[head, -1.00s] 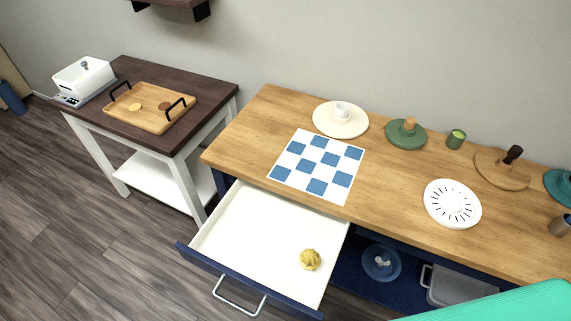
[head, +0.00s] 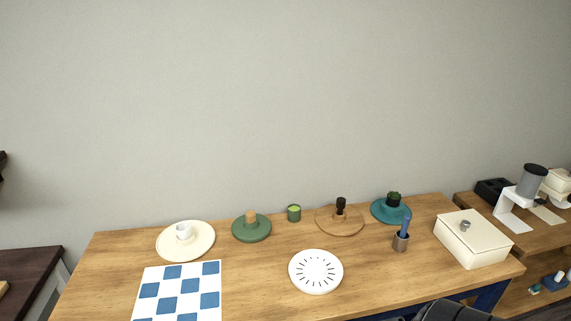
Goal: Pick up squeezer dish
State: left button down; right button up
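I cannot tell for sure which thing is the squeezer dish. A round white dish with dark radial slots (head: 316,272) lies flat on the wooden counter near its middle. Behind it stand a green dish with a tan knob (head: 252,229), a brown round board with a dark-handled piece (head: 340,219) and a teal dish with a dark green piece (head: 391,211). The clear round dish with a raised centre, seen earlier under the counter, is out of view now. Neither gripper shows; a dark grey shape, probably part of my arm, enters at the bottom right.
A cream plate with a white cup (head: 186,240) and a blue-checked mat (head: 180,291) are on the left of the counter (head: 255,290). A green cup (head: 294,213), a metal holder with a blue tool (head: 401,241) and a cream lidded box (head: 473,238) stand farther right.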

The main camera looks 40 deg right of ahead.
aim_at(316, 270)
jog(key=z, duration=1.65)
jog(key=l, duration=0.1)
jog(key=i+u, duration=0.05)
